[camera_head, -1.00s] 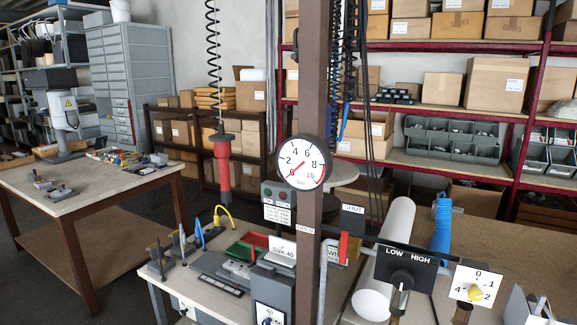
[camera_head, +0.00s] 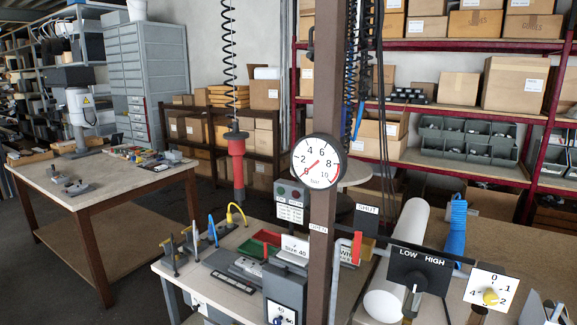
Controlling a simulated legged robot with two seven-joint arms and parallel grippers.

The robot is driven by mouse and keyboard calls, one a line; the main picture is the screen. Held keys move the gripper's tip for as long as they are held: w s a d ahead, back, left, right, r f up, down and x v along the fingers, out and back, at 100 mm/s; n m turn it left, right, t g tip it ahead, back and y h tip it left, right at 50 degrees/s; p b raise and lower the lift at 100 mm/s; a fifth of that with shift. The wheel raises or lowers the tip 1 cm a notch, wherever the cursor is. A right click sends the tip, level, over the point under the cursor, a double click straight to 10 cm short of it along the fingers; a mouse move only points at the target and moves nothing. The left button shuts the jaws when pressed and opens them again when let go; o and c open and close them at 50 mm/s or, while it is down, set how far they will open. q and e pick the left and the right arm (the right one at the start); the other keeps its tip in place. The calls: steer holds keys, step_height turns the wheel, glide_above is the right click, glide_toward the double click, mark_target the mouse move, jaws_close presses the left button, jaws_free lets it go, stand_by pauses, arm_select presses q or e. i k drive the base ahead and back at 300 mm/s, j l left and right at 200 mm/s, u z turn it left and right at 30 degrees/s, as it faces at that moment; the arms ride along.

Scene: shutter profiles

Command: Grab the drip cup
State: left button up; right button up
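I cannot make out a drip cup for certain in the head view. The near workbench (camera_head: 215,270) carries a red bin and a green bin (camera_head: 252,250), a grey box labelled "Size 40" (camera_head: 290,285) and several small upright tools. A brown post with a round dial gauge (camera_head: 320,162) stands in front and hides part of the bench. Neither of my grippers shows, so no contact with anything can be seen.
A second table (camera_head: 110,180) with small parts stands at the left. A red tool (camera_head: 236,150) hangs on a coiled cable. A white cylinder (camera_head: 397,260) and a LOW/HIGH panel (camera_head: 420,268) stand at the right. Red shelving (camera_head: 440,170) with boxes fills the back.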

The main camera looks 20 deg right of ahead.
mark_target(236, 215)
steer(key=i+j+u, duration=0.45)
steer(key=i, duration=0.2)
steer(key=i+j+u, duration=0.1)
steer(key=i+u, duration=0.35)
steer(key=i, duration=0.2)
steer(key=i+l+u, duration=0.15)
steer(key=i+u, duration=0.25)
steer(key=i, duration=0.3)
steer(key=i+z, duration=0.2)
steer(key=i, duration=0.35)
steer(key=i+j+z, duration=0.25)
steer(key=i, duration=0.3)
steer(key=i+j+z, duration=0.2)
steer(key=i, duration=0.35)
steer(key=i+j+z, duration=0.2)
steer(key=i+j, duration=0.15)
steer(key=i, duration=0.2)
